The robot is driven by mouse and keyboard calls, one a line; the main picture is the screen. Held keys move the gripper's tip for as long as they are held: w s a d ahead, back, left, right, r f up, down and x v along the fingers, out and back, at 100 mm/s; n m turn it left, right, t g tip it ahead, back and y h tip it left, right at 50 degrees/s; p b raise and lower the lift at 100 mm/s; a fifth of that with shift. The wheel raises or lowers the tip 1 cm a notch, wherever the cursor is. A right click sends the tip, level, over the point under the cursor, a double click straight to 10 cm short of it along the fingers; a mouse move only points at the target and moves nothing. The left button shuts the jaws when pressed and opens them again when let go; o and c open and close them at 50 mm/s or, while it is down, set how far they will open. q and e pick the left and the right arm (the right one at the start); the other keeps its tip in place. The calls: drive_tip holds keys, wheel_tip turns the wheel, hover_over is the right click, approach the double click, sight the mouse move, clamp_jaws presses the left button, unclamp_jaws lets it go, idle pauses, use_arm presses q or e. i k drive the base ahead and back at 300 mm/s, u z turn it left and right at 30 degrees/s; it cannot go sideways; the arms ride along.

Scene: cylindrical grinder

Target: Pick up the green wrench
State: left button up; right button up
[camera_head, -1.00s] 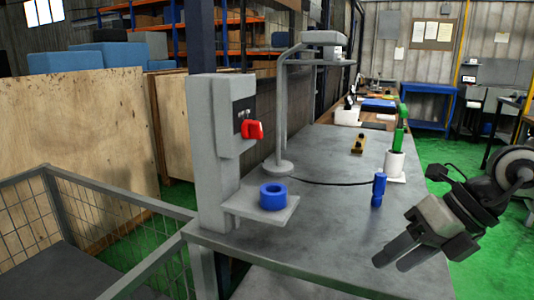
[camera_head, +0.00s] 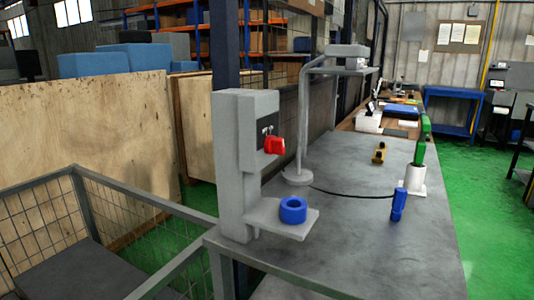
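The green wrench (camera_head: 422,140) stands upright in a white cylindrical holder (camera_head: 413,181) on the right side of the grey metal table (camera_head: 350,250). Its lower end is hidden inside the holder. Neither of my grippers shows in the head view now, so I cannot see whether they hold anything.
A grey machine (camera_head: 248,160) with a red knob (camera_head: 274,146) and a blue ring (camera_head: 293,210) on its shelf stands at the table's left. A mesh railing (camera_head: 90,210) is at left.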

sight(421, 146)
drive_tip(key=k, duration=0.5)
drive_tip(key=z, duration=2.25)
drive_tip(key=i, duration=2.7)
drive_tip(key=u, duration=2.8)
